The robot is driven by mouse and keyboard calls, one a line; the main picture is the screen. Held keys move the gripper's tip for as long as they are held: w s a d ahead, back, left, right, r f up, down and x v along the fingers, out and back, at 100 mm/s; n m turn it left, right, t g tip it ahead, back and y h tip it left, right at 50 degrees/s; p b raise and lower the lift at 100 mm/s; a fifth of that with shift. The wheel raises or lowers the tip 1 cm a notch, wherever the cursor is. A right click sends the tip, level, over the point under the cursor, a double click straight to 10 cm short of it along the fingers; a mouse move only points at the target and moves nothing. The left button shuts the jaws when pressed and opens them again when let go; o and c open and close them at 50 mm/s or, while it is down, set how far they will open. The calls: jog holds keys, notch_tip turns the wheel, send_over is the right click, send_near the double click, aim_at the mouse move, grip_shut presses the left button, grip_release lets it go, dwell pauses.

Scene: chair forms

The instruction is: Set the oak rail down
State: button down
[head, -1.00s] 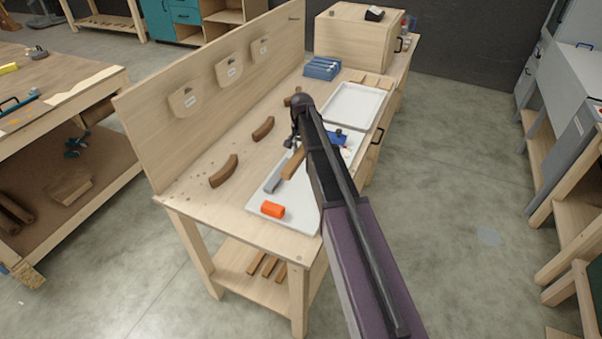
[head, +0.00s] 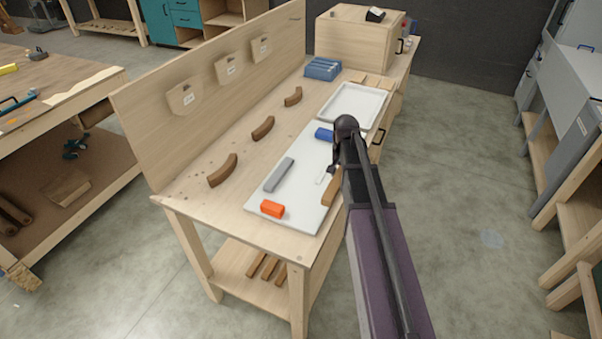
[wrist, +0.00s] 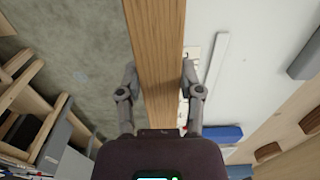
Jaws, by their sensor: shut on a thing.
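My gripper (wrist: 159,82) is shut on the oak rail (wrist: 155,40), with one finger on each long side. In the wrist view the rail runs straight away from the gripper and out of the top of the picture. Floor shows to its left and the white board to its right. In the head view my gripper (head: 338,160) is over the right edge of the white board (head: 312,160), and the rail (head: 330,193) shows beside my arm, which hides part of it. I cannot tell the gap between rail and board.
On the board lie a grey bar (head: 279,174), an orange block (head: 272,208) and a blue block (head: 324,134). A white tray (head: 338,118) is behind it. Several curved brown pieces (head: 263,128) lie to the left. A panel (head: 215,80) backs the bench.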

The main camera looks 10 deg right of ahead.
jog(key=b, duration=0.1)
send_over(301, 171)
jog(key=s, duration=0.1)
jog(key=shift+d+f, duration=0.45)
jog(key=shift+f, duration=0.2)
jog(key=shift+w+a, duration=0.2)
jog(key=shift+w, duration=0.05)
jog(key=shift+w+a+f+b, duration=0.25)
jog(key=shift+b, duration=0.15)
jog(key=shift+s+f+b, duration=0.1)
jog(key=shift+f+b, duration=1.5)
jog(key=shift+b, duration=0.05)
jog(key=shift+f, duration=0.2)
jog(key=shift+c, duration=1.3)
grip_release()
jog(key=shift+r, duration=0.1)
